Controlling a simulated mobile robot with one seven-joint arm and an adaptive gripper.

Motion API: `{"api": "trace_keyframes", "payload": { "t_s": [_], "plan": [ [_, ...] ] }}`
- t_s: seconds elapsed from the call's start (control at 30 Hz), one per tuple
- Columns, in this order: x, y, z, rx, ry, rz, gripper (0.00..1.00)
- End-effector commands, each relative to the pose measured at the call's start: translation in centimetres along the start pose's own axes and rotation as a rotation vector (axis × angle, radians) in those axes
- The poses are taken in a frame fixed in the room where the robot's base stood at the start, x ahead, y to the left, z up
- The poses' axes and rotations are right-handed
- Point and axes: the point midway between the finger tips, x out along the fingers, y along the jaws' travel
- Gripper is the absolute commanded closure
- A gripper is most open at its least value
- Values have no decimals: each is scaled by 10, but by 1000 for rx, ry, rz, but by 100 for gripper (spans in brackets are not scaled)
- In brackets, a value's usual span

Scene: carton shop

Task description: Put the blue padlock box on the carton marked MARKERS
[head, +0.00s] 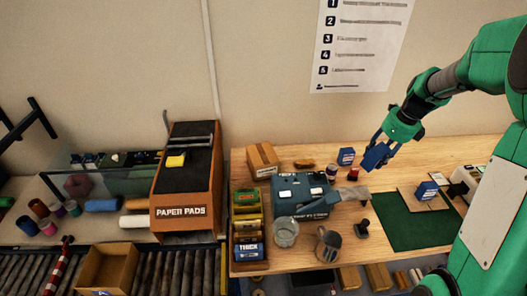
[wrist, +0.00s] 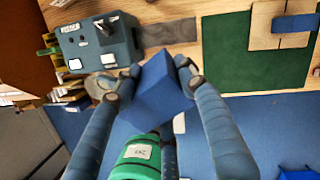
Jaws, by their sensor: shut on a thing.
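My gripper (head: 384,148) is shut on a blue box (head: 376,157) and holds it above the table, towards the back. In the wrist view the same blue box (wrist: 160,92) sits between the two fingers; no padlock mark can be read on it. A second blue box (head: 346,156) with a white label stands on the table left of my gripper.
A grey-blue machine (head: 300,190) stands between the carton and the green mat (head: 400,228). A red tin (head: 353,173), a glass jar (head: 285,233), a metal jug (head: 328,244) and a rack of coloured boxes (head: 248,228) stand around it. Bare wood (head: 440,158) shows at the back right.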

Motion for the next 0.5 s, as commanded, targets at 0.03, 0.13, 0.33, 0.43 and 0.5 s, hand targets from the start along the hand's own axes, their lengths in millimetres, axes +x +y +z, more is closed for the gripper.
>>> {"api": "trace_keyframes", "payload": {
  "t_s": [0.03,0.13,0.33,0.43,0.5],
  "plan": [
    [0,-1,16,-35,7,9,100],
    [5,-2,44,-103,19,24,100],
    [18,0,101,-243,47,50,100],
    [26,3,129,-312,61,62,100],
    [32,7,149,-362,71,71,100]
  ]
}}
